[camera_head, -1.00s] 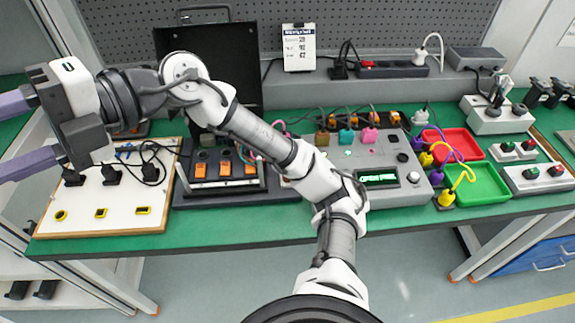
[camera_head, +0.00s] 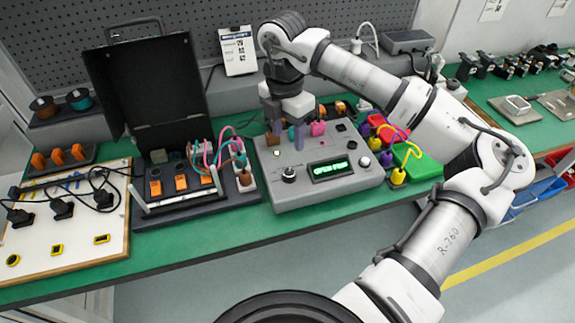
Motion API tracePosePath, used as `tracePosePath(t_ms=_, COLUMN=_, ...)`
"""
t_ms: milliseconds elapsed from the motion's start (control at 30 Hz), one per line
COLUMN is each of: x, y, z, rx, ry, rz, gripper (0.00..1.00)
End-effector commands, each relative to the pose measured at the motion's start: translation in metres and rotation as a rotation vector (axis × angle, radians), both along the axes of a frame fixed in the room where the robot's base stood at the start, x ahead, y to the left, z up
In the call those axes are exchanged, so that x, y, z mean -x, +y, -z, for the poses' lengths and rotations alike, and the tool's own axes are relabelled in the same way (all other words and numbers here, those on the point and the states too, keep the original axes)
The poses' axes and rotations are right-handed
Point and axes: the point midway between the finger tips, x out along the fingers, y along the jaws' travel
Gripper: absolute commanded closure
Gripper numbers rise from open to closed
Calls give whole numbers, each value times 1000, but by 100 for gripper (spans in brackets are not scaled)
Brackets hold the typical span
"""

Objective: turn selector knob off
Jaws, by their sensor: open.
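A grey control box (camera_head: 330,193) with a lit green display (camera_head: 330,168) stands on the green bench. A dark selector-like knob with a light ring (camera_head: 289,174) sits on its top, left of the display. A plain white round knob (camera_head: 365,162) sits right of the display. I cannot read which position either knob is in. My gripper (camera_head: 288,132) is open, pointing down over the back left of the box. Its purple fingers are near the brown plug (camera_head: 272,141) and pink plug (camera_head: 318,128), behind the dark knob and apart from it. The gripper partly hides the plug row.
An open black case (camera_head: 150,85) and a board with orange switches (camera_head: 180,183) stand left. A wooden-edged panel (camera_head: 70,235) lies farther left. Yellow plugs (camera_head: 398,177) and a green tray (camera_head: 420,160) are close right. My arm crosses above the right side.

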Motion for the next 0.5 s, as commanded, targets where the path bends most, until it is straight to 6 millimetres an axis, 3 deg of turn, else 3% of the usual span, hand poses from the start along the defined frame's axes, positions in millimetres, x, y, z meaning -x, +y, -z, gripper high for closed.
tracePosePath(t_ms=300, x=4, y=-1, z=66, rx=-7, ry=5, rz=-4, gripper=49)
tracePosePath(t_ms=500, x=5, y=-2, z=98, rx=-6, ry=3, rz=-4, gripper=49)
